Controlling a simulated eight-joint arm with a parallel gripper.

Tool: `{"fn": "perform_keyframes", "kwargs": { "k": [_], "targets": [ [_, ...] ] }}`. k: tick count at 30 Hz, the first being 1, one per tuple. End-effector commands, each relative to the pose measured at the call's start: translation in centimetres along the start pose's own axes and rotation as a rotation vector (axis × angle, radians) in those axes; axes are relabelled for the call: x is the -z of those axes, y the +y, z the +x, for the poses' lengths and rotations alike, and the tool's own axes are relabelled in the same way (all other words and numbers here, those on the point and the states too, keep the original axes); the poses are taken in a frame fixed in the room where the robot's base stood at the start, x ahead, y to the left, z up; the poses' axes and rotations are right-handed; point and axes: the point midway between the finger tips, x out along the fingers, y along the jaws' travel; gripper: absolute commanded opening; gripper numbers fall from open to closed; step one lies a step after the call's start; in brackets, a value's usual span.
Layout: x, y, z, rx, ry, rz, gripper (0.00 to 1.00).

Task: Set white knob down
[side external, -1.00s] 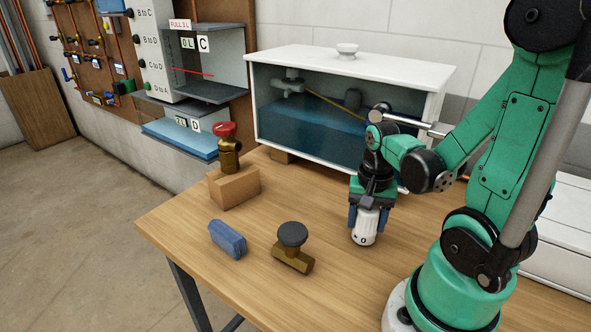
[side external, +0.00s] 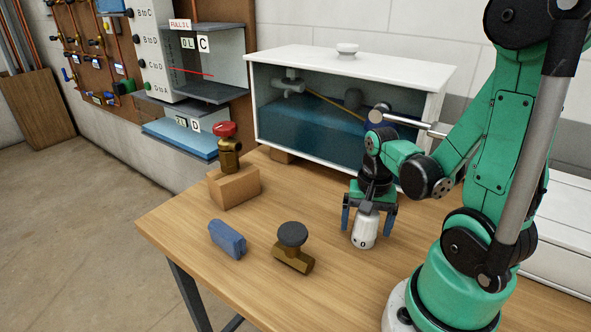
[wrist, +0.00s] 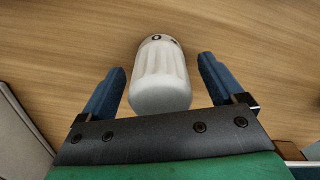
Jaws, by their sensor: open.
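The white knob (side external: 365,229) stands upright on the wooden table in the side view, with a dark "0" mark near its base. My gripper (side external: 369,222) is open around the knob, with a blue finger on each side and a gap between each finger and the knob. In the wrist view the ribbed white knob (wrist: 160,77) sits between the two open fingers (wrist: 162,82), apart from both, with the table behind it.
A brass valve with a dark cap (side external: 293,246) and a blue block (side external: 227,239) lie to the left on the table (side external: 330,295). A red-knobbed valve (side external: 228,148) stands on a wooden block (side external: 234,187). A glass-fronted tank (side external: 330,105) stands behind.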

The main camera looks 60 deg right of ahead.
Motion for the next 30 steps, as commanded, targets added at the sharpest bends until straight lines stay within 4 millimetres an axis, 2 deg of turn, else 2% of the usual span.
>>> {"fn": "perform_keyframes", "kwargs": {
  "k": [5, 11, 30],
  "targets": [
    [0.0, 0.0, -0.8, 0.000, 0.000, 0.000, 0.88],
    [0.0, 0.0, -2.6, 0.000, 0.000, 0.000, 0.88],
    [0.0, 0.0, -10.3, -0.001, 0.000, 0.000, 0.88]
  ]
}}
